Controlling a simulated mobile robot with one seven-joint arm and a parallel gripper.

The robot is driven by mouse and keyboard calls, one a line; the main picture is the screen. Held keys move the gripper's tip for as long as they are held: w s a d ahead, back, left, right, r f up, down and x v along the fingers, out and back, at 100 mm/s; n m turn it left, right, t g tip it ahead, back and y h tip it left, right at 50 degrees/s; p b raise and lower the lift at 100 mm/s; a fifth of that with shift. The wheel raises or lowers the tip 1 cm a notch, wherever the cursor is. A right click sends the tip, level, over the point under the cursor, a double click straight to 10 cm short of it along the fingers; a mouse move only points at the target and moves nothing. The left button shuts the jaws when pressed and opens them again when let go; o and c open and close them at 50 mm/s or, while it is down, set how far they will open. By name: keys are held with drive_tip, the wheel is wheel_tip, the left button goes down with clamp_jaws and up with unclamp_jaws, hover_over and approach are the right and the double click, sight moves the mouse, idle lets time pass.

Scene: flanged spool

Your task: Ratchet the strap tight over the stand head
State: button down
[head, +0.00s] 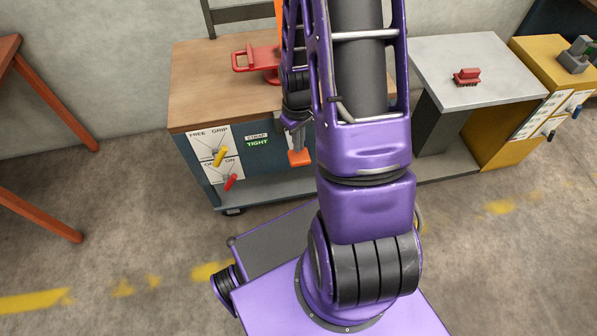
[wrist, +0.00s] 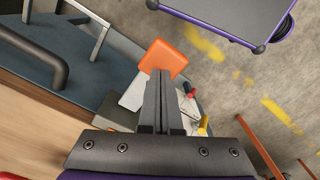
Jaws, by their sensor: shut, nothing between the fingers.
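The bench (head: 215,75) has a wooden top and a dark blue body. An orange strap (head: 279,14) shows only in part beside my arm, which hides the stand head. An orange paddle (head: 299,158) sticks out at the bench front, just below my gripper (head: 298,138). In the wrist view, my gripper (wrist: 160,74) is shut and empty, its tips close to the orange paddle (wrist: 165,55); I cannot tell whether they touch. A sign (head: 257,140) on the bench front reads "STRAP TIGHT", with "TIGHT" on green.
A yellow lever (head: 219,157) on a FREE/GRIP plate and a red lever (head: 231,182) on an ON plate are on the bench front. A red handled piece (head: 256,62) lies on top. A grey table (head: 490,55) and yellow cabinet (head: 550,55) stand right.

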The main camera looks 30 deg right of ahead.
drive_tip(key=shift+r, duration=0.1)
wheel_tip(320, 180, up, 5)
drive_tip(key=p, duration=0.4)
idle(0.4)
